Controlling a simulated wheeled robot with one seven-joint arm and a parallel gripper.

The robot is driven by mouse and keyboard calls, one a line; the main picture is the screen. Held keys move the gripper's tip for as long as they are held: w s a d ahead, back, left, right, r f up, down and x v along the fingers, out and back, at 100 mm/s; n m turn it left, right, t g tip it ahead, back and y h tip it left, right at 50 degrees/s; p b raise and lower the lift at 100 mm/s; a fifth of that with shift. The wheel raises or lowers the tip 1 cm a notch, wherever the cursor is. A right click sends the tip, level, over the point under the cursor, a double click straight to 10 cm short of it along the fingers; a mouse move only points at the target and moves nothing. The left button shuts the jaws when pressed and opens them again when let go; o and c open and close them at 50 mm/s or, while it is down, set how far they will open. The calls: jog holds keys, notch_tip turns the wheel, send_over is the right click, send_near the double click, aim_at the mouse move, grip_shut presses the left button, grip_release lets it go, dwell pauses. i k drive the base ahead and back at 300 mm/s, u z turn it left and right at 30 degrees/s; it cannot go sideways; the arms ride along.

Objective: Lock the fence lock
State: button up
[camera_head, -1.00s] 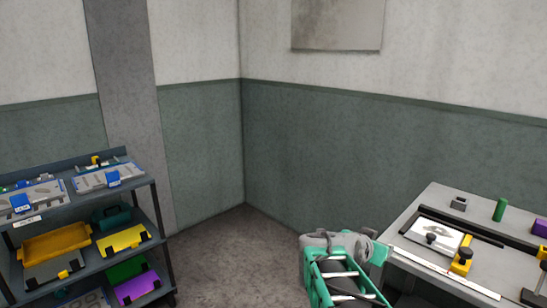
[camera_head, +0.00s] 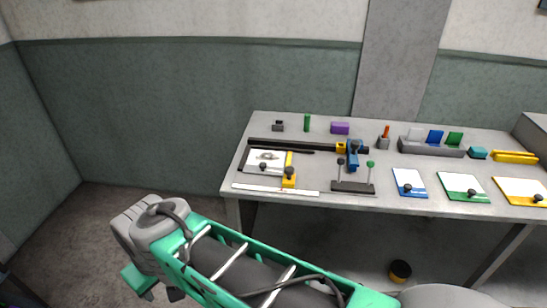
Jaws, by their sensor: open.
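A long dark fence bar (camera_head: 310,147) lies along the back part of the grey worktable. A small yellow block (camera_head: 340,148) sits at its right part, beside a blue clamp-like piece (camera_head: 353,157). A yellow piece with a black knob (camera_head: 289,177) stands at the right edge of a white plate (camera_head: 256,168). I cannot tell which of these is the fence lock, or whether it is locked. My teal and grey arm crosses the lower left, apart from the table. My gripper's fingers do not show clearly.
A black and yellow bin (camera_head: 399,271) stands below. The floor at left is clear.

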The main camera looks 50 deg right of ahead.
aim_at(341, 161)
jog(key=z, duration=2.9)
jog(key=i, duration=0.75)
jog(key=u, duration=2.45)
